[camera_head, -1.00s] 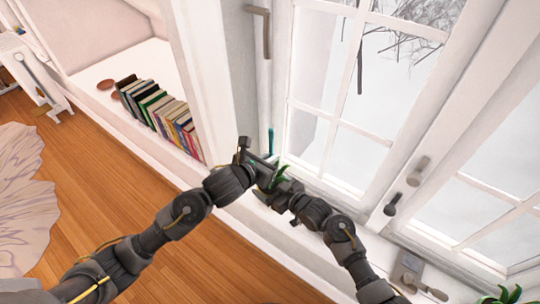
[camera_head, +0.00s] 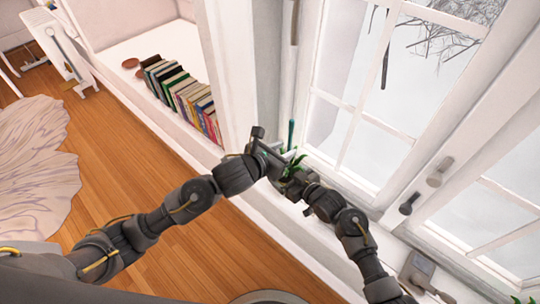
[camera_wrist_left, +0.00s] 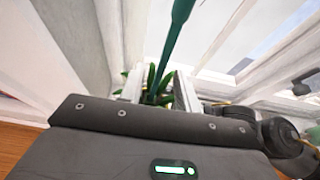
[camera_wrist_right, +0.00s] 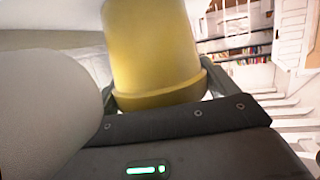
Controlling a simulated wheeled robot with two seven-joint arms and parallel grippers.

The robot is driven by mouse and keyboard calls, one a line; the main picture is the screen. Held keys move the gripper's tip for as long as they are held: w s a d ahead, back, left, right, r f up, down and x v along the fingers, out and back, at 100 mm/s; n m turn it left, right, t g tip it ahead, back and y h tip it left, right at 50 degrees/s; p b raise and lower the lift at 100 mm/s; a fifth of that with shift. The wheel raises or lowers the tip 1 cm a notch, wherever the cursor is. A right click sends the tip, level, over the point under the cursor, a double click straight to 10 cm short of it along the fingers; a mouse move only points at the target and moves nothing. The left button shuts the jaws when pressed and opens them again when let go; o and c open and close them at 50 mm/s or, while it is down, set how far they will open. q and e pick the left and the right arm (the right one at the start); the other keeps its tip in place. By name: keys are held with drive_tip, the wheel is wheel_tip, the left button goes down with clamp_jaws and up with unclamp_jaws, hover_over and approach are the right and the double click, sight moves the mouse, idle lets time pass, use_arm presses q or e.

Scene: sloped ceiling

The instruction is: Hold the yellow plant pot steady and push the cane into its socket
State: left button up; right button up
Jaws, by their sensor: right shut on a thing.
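The teal cane (camera_head: 291,133) stands up by the window, close to my left gripper (camera_head: 282,156). In the left wrist view the cane (camera_wrist_left: 173,50) runs down towards green leaves (camera_wrist_left: 150,82). The white fingers of my left gripper (camera_wrist_left: 160,90) are apart, one on each side of the cane, with a gap showing. In the right wrist view the yellow plant pot (camera_wrist_right: 152,50) is between the fingers of my right gripper, which is shut on it. In the head view the pot is hidden behind my arms; only leaves (camera_head: 294,165) show. The cane's lower end and the socket are hidden.
A row of books (camera_head: 185,98) stands on the white ledge to the left, beyond a white post. Window panes and handles (camera_head: 409,203) are at the right.

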use_arm(q)
drive_tip(key=v, duration=0.9)
drive_tip(key=shift+s+a, duration=0.2)
drive_tip(key=shift+s, duration=0.05)
drive_tip(key=shift+r, duration=0.1)
idle(0.5)
use_arm(e)
drive_tip(key=o, duration=1.3)
drive_tip(key=shift+s+d, duration=0.1)
drive_tip(key=v, duration=1.1)
drive_tip(key=shift+s+d+r, duration=0.15)
drive_tip(key=shift+s+d, duration=0.05)
drive_tip(key=shift+s, duration=0.1)
